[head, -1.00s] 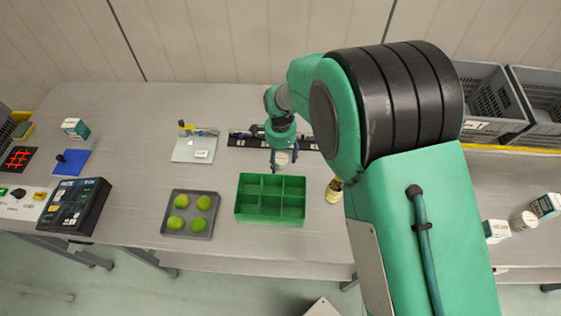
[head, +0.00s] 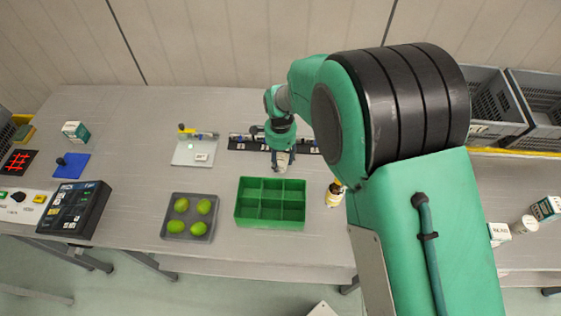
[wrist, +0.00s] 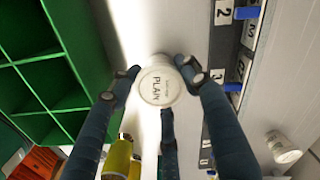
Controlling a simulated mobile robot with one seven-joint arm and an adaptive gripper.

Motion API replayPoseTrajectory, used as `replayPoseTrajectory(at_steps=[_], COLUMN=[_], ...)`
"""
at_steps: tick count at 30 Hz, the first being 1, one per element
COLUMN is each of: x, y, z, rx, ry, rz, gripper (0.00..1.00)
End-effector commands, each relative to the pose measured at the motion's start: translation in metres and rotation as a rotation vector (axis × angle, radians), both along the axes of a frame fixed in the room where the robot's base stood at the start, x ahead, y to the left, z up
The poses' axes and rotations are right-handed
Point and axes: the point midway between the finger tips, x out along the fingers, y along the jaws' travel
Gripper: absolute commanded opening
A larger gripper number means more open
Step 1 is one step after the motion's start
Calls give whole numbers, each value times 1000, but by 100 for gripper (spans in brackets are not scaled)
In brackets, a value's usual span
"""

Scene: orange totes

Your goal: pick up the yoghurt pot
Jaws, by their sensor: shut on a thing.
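The yoghurt pot is a small white tub whose lid reads "PLAIN" (wrist: 158,87) in the wrist view. My gripper (wrist: 155,80) has its dark fingers around the pot, touching its sides. In the head view my gripper (head: 281,163) is just behind the green compartment box, with the pot (head: 282,160) partly hidden between its fingers. I cannot tell whether the pot is clear of the table.
The green box (head: 270,226) stands just in front. A yellow bottle (head: 334,194) stands to its right. A grey tray (head: 168,226) holds several green fruits. A dark numbered strip (wrist: 222,75) lies behind the gripper. Another white pot (wrist: 283,147) shows in the wrist view.

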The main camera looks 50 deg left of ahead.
Motion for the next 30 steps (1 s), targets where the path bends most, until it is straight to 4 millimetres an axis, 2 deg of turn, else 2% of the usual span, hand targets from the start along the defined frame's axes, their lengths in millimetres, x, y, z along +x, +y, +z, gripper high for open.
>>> replayPoseTrajectory(at_steps=[15,21,30], x=[0,0,0], y=[1,1,0], z=[75,87,88], rx=[3,2,2], ry=[-2,-1,0], rz=[0,0,0], gripper=[15,15,15])
